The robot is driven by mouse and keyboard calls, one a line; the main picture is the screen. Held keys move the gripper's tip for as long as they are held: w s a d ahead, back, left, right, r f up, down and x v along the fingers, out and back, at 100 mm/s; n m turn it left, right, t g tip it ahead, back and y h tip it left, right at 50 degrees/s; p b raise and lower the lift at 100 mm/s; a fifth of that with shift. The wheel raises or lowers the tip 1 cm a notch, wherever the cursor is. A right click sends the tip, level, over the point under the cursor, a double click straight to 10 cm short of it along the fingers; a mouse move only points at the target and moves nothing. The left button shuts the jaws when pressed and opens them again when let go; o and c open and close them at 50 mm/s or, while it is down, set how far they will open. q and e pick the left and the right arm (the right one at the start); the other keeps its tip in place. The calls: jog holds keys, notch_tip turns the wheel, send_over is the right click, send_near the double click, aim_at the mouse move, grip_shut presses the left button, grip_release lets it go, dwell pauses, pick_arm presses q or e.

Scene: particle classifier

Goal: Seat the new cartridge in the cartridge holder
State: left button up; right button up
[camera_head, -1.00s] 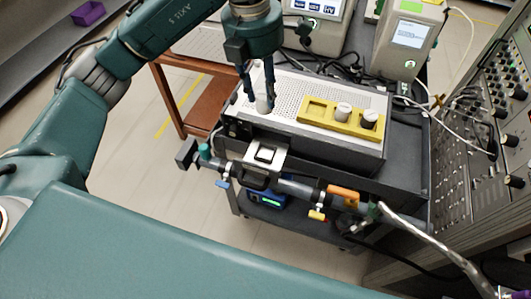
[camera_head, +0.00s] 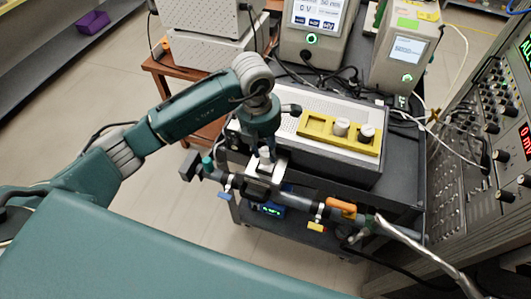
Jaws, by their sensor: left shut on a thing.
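My left gripper (camera_head: 265,154) points down over the cartridge holder (camera_head: 262,187), a metal-topped block on the dark pipe in front of the grey box. It is shut on the new cartridge, which was a pale cylinder in the earlier view. The gripper now hides nearly all of the cartridge, so I cannot tell whether it touches the holder or is inside it. My right gripper is not in view.
A yellow tray (camera_head: 312,122) with two white-topped cylinders (camera_head: 341,128) lies on the grey box to the right. The pipe (camera_head: 299,193) carries an orange-handled valve (camera_head: 342,207). Instruments stand behind, and a rack panel (camera_head: 471,145) rises at the right.

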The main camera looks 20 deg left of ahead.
aim_at(265, 152)
pick_arm(q)
notch_tip(265, 152, down, 3)
jog(key=shift+s+f+p, duration=0.1)
jog(key=shift+f+p, duration=0.05)
jog(key=shift+p, duration=0.2)
jog(key=shift+f, duration=0.2)
jog(key=o, duration=0.9)
